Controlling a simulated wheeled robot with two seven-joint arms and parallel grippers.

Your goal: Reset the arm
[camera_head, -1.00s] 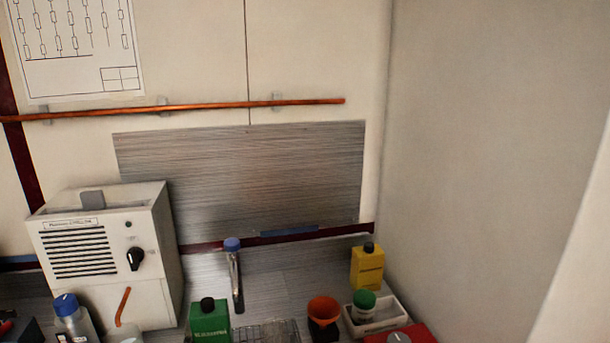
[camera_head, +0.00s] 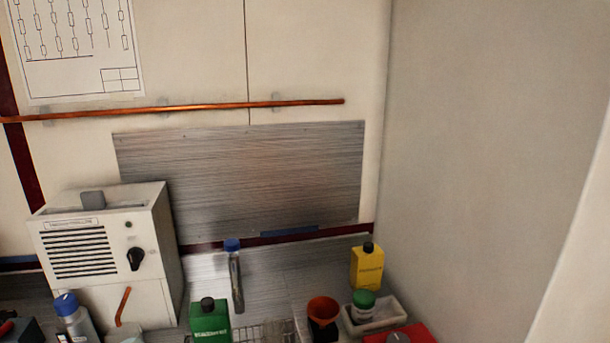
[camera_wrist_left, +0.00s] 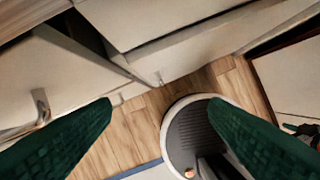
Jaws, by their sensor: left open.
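My left gripper (camera_wrist_left: 160,118) shows in the left wrist view as two dark green fingers spread wide apart. It is open with nothing between the fingertips, over wood floor and white cabinet fronts. Neither gripper shows in the head view, and my right gripper is in no view.
In the head view, a white vented box (camera_head: 105,255) with a black knob stands on the counter at left. A green bottle (camera_head: 210,322), a blue-capped tube (camera_head: 235,278), an orange funnel (camera_head: 323,310) and a yellow bottle (camera_head: 367,268) stand to its right. White cabinets (camera_wrist_left: 190,50) border the floor (camera_wrist_left: 125,135).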

